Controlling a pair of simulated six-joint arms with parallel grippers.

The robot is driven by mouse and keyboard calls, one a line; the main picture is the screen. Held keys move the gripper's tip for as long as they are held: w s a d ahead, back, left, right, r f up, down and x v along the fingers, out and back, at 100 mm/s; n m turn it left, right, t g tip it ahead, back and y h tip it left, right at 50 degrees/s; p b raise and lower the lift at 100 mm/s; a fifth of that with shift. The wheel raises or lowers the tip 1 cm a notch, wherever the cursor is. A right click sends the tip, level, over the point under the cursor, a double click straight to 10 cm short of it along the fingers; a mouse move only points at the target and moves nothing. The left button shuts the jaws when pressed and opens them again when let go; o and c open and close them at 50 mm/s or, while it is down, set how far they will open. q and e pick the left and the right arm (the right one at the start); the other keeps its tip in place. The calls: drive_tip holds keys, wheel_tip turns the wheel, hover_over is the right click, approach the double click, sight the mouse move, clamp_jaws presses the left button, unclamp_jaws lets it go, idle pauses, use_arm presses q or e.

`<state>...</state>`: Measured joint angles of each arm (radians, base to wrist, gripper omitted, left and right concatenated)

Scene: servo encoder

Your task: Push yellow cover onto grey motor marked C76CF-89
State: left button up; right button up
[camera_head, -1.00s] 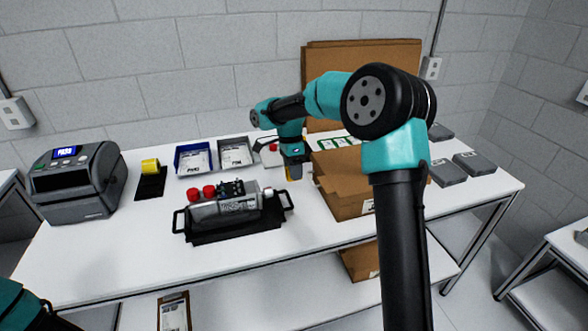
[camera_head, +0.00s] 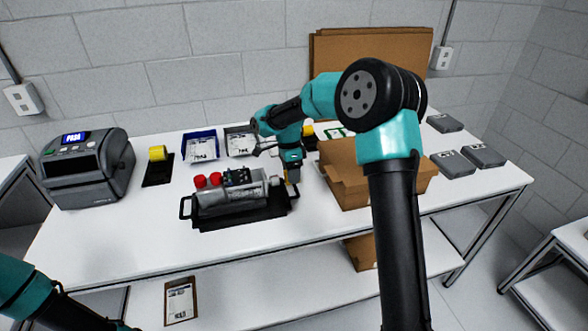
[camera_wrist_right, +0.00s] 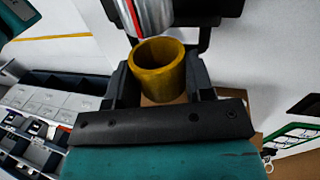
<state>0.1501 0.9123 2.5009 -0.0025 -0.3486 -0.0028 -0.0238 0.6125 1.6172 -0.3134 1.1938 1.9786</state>
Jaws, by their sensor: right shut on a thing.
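The grey motor (camera_head: 232,191) lies on its side in a black tray (camera_head: 240,220) with a handle at each end. Its marking is too small to read. My right gripper (camera_wrist_right: 160,82) is shut on the yellow cover (camera_wrist_right: 158,70), an open-ended ring held between its two fingers. In the head view my right gripper (camera_head: 293,174) hangs just right of the motor's right end. In the wrist view the motor end (camera_wrist_right: 152,14) shows close beyond the cover; I cannot tell whether they touch. My left arm enters at lower left; its gripper is out of frame.
A blue bin (camera_head: 199,147) and a grey bin (camera_head: 240,141) stand behind the tray. An open cardboard box (camera_head: 350,185) is right of my gripper. The table's front left is clear.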

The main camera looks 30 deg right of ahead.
sight(274, 176)
drive_tip(key=shift+w+a+f, duration=0.1)
drive_tip(key=shift+w+a, duration=0.05)
drive_tip(key=shift+a, duration=0.5)
drive_tip(key=shift+w+a, duration=0.2)
drive_tip(key=shift+a, duration=0.85)
drive_tip(key=shift+w+a, duration=0.15)
drive_tip(key=shift+a, duration=0.85)
idle(5.3)
